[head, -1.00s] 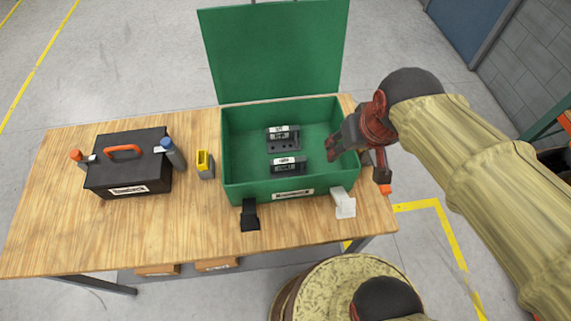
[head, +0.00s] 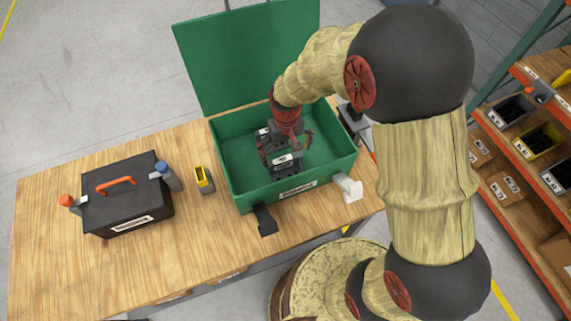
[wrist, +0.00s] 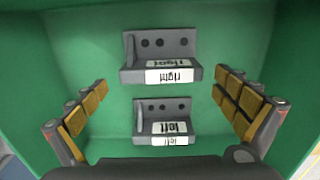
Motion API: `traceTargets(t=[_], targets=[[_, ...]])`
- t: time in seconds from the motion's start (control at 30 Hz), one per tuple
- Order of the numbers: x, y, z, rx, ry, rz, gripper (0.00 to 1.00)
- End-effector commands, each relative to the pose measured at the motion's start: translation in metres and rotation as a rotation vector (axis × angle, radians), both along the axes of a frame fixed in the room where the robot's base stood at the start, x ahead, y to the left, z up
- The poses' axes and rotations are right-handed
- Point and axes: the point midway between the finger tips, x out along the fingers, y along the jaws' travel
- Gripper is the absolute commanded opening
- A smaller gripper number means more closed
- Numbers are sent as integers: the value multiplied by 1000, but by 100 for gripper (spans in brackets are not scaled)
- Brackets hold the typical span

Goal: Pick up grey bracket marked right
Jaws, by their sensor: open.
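The grey bracket marked right (wrist: 160,58) lies on the floor of the green box, in the upper middle of the wrist view. In the head view it (head: 285,168) is at the front of the box interior, partly covered by my gripper. The grey bracket marked left (wrist: 162,122) lies below it in the wrist view. In the head view, my gripper largely hides the left bracket (head: 262,133). My gripper (wrist: 160,77) is open and points down into the box, with fingers apart on either side of the brackets. It holds nothing. I cannot tell its exact height above them.
The green box (head: 230,178) has walls all round and a raised lid (head: 245,60) behind. Black (head: 265,220) and white (head: 347,187) pieces are at its front. A shelf with bins (head: 525,140) is right.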

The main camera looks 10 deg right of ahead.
Motion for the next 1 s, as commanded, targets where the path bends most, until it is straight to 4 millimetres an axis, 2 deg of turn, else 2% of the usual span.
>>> traceTargets(t=[0.17,0.5,0.73,1.0], targets=[[-1,0,-14,0,0,0,100],[-5,0,-57,0,1,0,100],[-4,0,-58,0,-2,0,100],[-4,0,-58,0,-2,0,85]])
